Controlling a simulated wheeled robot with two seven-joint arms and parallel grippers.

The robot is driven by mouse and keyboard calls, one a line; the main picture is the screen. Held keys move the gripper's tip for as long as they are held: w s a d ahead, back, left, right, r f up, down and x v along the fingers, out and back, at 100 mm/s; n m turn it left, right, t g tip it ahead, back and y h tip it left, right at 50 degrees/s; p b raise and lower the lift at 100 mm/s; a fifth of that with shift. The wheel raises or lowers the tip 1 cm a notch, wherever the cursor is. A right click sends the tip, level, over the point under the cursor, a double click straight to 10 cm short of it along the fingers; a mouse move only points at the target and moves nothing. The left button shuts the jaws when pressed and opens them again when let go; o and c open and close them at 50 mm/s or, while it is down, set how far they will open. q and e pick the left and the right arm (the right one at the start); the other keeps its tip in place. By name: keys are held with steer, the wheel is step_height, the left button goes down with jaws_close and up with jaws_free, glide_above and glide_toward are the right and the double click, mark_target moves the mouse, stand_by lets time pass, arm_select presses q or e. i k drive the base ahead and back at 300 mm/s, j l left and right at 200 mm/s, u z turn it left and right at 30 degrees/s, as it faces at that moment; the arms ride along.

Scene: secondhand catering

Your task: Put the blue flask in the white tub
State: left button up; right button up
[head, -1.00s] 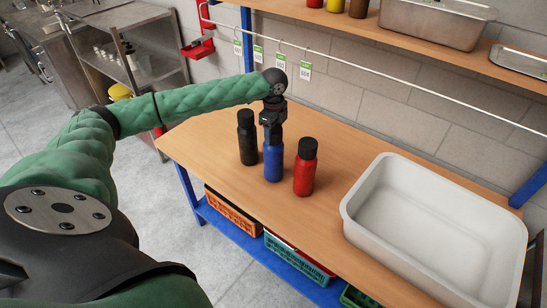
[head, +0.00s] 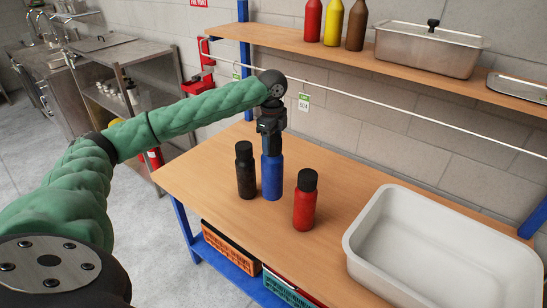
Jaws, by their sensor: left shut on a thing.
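The blue flask (head: 272,177) is upright on or just above the wooden table, between a black flask (head: 246,172) on its left and a red flask (head: 305,202) on its right and nearer me. My left gripper (head: 271,143) points down and is shut on the top of the blue flask, hiding its cap. The white tub (head: 362,238) stands at the right of the table, open and empty inside as far as I see. My right gripper is not in view.
The bare table (head: 215,160) continues behind the flasks and between the red flask and the tub. A rail with a price tag (head: 304,102) runs behind. Above it, a shelf holds sauce bottles (head: 334,22) and a lidded steel pan (head: 428,52). Crates (head: 231,246) sit below.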

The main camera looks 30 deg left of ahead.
mark_target(432, 288)
steer(key=k, duration=1)
